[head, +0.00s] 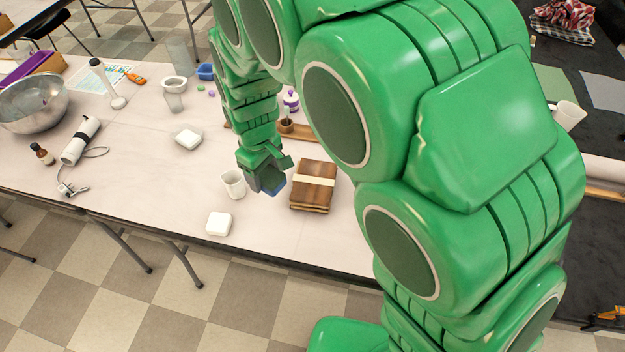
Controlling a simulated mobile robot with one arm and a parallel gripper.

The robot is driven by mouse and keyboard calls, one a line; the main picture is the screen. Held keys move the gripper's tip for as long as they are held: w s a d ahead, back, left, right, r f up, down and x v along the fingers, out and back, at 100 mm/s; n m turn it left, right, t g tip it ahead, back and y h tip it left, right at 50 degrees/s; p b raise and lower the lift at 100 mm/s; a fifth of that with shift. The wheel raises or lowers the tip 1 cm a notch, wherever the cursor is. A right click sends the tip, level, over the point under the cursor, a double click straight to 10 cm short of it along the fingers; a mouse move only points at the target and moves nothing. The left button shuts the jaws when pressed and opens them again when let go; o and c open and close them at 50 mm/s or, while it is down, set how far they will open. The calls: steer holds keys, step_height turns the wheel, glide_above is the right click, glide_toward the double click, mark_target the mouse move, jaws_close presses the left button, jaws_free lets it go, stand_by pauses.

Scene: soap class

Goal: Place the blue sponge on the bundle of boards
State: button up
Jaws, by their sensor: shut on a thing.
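The bundle of boards (316,171) lies on the light table, a stack of brown wood with a pale band around it. My gripper (268,176) is just left of the bundle, above the table, pointing down. It is shut on the blue sponge (271,187), which shows as a dark blue piece between the fingers. The fingers hide part of the sponge. I cannot tell how high it is above the table.
A white cup (233,184) stands close to the left of my gripper. A small brown pot (286,126) stands behind the bundle. Table in front of the bundle is clear.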

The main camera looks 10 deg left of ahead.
steer(key=s+d+r+m, duration=0.2)
steer(key=d+m, duration=0.3)
steer(key=d, duration=1.1)
glide_above(313, 180)
steer(key=s, duration=0.2)
steer(key=f, duration=0.8)
steer(key=shift+w+d, duration=0.25)
steer(key=shift+d, duration=0.15)
steer(key=shift+w+a+f, duration=0.35)
steer(key=shift+w+f, duration=0.2)
steer(key=shift+f, duration=0.25)
steer(key=shift+w+f, duration=0.1)
steer(key=shift+f, duration=1.5)
steer(key=shift+f, duration=0.1)
steer(key=o, duration=1)
